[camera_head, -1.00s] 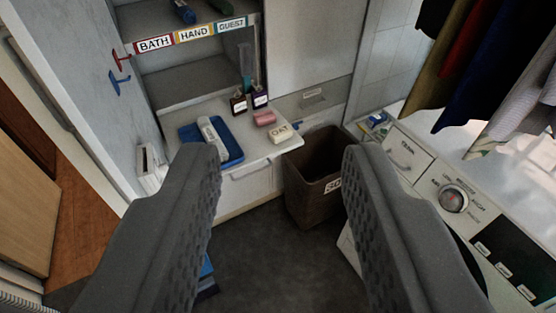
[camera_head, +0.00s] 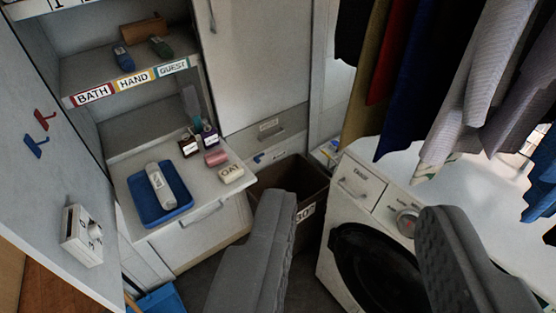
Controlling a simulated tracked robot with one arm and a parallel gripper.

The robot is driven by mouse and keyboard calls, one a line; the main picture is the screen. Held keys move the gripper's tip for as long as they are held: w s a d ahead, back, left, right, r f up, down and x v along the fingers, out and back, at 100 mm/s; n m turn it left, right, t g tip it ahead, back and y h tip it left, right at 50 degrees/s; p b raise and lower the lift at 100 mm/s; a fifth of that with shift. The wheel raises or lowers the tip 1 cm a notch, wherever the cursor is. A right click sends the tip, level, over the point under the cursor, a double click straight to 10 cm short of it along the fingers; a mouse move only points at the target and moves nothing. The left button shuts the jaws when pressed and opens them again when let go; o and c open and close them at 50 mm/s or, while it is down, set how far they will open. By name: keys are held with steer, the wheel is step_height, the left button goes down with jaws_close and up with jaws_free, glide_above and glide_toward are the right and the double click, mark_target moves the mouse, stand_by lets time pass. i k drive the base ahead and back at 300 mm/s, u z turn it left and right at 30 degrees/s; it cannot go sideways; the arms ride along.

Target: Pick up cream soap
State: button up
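The cream soap (camera_head: 231,173) is a small pale bar marked "OAT". It lies at the front right corner of the counter (camera_head: 207,190), beside a pink bar (camera_head: 215,158). My gripper (camera_head: 357,204) is open and empty, with its two grey fingers wide apart. In the picture the soap is above and left of the left finger, outside the gap between the fingers. The gripper is not touching it.
A blue tray (camera_head: 148,212) with a white bottle (camera_head: 160,187) and two dark bottles (camera_head: 209,136) share the counter. A brown bin (camera_head: 291,173) stands right of it, then a washing machine (camera_head: 340,258). Clothes (camera_head: 400,80) hang at upper right.

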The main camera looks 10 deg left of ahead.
mark_target(231, 173)
steer(key=z, duration=0.2)
steer(key=i, duration=1.35)
steer(key=u, duration=0.55)
